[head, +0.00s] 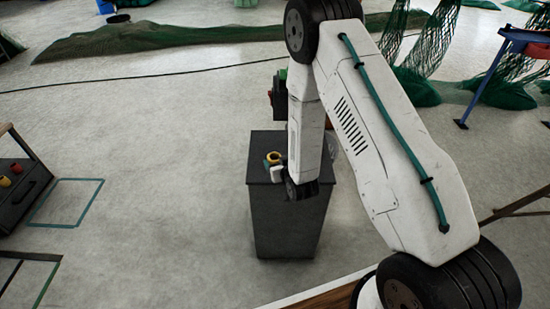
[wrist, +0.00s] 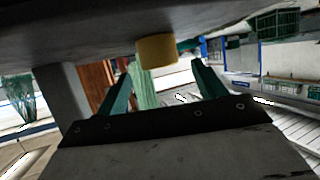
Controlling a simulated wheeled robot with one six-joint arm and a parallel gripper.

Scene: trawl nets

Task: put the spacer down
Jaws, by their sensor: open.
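The spacer (head: 274,157) looks like a yellow ring and sits on the top of a dark grey cabinet (head: 261,146) in the head view. In the wrist view the scene appears upside down, and the yellow spacer (wrist: 157,50) sits against the dark surface along the top edge. My gripper (wrist: 162,70) is open, its two teal fingers apart. The spacer shows between and just beyond the fingertips, and I see no finger closed on it. In the head view my arm hides part of the cabinet top, and the fingers cannot be made out clearly.
A small white item (head: 277,173) shows beside the spacer. A dark rack (head: 20,190) with red and yellow pieces stands at the left, near teal floor markings (head: 67,203). Green nets (head: 140,37) lie at the back. The floor left of the cabinet is clear.

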